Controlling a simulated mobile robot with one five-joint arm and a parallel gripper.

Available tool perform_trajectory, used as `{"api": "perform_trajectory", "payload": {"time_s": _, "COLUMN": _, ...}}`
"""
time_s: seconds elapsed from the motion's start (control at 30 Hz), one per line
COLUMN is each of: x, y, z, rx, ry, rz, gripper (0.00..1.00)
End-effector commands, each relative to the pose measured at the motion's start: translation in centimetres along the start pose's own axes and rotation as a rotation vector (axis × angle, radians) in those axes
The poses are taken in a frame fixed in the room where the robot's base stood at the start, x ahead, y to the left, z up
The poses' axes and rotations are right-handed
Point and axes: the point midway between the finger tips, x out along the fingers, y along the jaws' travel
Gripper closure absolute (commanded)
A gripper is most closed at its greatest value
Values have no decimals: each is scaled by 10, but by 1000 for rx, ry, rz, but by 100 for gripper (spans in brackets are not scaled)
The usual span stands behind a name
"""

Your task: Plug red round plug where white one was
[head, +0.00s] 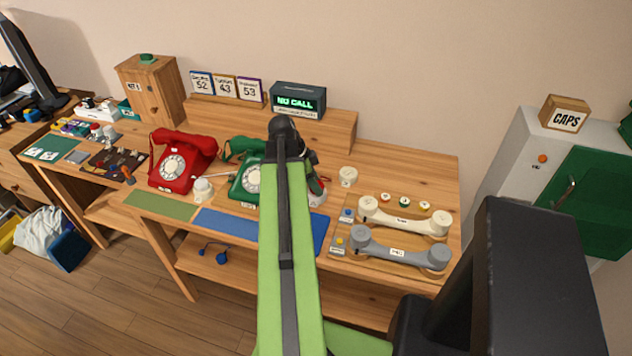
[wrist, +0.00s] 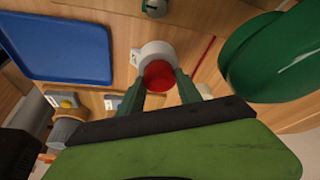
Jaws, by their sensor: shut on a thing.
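In the wrist view my gripper (wrist: 160,82) has its two green fingers closed on a red round plug (wrist: 158,74). A white round piece (wrist: 154,52) is directly beyond the red plug; I cannot tell whether the plug is seated in it. A white round piece (head: 202,188) stands between the red phone (head: 181,165) and the green phone (head: 246,184). Another pale round piece (head: 348,176) stands right of my arm.
A large green object (wrist: 275,55) is close on the right there. Two handsets, cream (head: 405,220) and grey (head: 400,252), lie to the right.

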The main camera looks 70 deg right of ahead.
Motion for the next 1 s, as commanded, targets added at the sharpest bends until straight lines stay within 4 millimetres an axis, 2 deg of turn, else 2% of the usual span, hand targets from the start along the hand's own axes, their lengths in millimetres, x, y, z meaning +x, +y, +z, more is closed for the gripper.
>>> {"api": "perform_trajectory", "payload": {"time_s": 0.33, "x": 3, "y": 0, "z": 1, "rx": 0, "ry": 0, "rz": 0, "gripper": 91}}
{"api": "perform_trajectory", "payload": {"time_s": 0.37, "x": 3, "y": 0, "z": 1, "rx": 0, "ry": 0, "rz": 0, "gripper": 55}}
{"api": "perform_trajectory", "payload": {"time_s": 0.53, "x": 3, "y": 0, "z": 1, "rx": 0, "ry": 0, "rz": 0, "gripper": 34}}
{"api": "perform_trajectory", "payload": {"time_s": 0.83, "x": 1, "y": 0, "z": 1, "rx": 0, "ry": 0, "rz": 0, "gripper": 34}}
{"api": "perform_trajectory", "payload": {"time_s": 0.93, "x": -10, "y": 0, "z": 0, "rx": -1, "ry": 0, "rz": 0, "gripper": 34}}
{"api": "perform_trajectory", "payload": {"time_s": 1.0, "x": -24, "y": 0, "z": -2, "rx": -1, "ry": 0, "rz": -1, "gripper": 34}}
